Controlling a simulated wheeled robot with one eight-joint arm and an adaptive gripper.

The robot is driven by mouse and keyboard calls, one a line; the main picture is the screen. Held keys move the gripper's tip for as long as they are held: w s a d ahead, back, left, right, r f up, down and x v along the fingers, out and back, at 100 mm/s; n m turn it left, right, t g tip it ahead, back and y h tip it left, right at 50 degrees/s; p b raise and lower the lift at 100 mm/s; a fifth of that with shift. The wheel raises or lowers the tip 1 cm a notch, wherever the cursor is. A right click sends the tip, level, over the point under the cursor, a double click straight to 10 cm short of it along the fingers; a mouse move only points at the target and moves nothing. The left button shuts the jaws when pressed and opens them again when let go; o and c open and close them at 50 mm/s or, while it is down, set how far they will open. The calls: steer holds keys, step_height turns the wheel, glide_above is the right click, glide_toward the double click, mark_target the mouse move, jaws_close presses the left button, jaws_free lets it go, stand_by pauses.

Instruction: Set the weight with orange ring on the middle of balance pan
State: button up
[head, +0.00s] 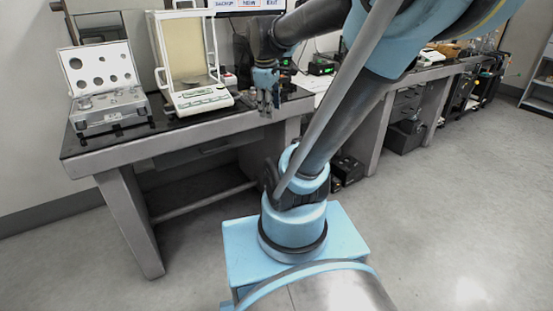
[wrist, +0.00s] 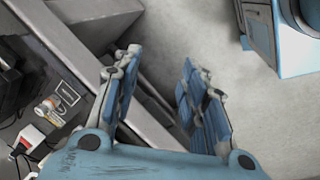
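The balance (head: 203,101) stands on the dark-topped table, with a tall draft shield open toward me. Its pan (head: 194,82) is low inside the shield and looks bare, though it is small here. An open weight case (head: 112,112) is left of the balance, with small weights in it too small to tell by ring colour. My gripper (head: 266,105) hangs right of the balance near the table's front edge. In the wrist view my gripper (wrist: 162,62) has its fingers apart with nothing between them. A small cylinder with orange marks (wrist: 49,108) lies on the tabletop there; I cannot tell if it is the weight.
The case's raised lid (head: 98,66) has round holes. A screen (head: 248,5) and small black devices (head: 320,67) are at the back. A red and white item (wrist: 28,140) lies near the cylinder. The table's front edge (wrist: 108,105) runs beside my fingers. Floor in front is clear.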

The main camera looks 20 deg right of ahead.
steer(key=s+f+m+y, duration=0.1)
steer(key=s+f+m, duration=0.9)
steer(key=s+f, duration=0.2)
steer(key=shift+s+a+f, duration=0.15)
steer(key=shift+s+a, duration=0.3)
steer(key=shift+s, duration=0.45)
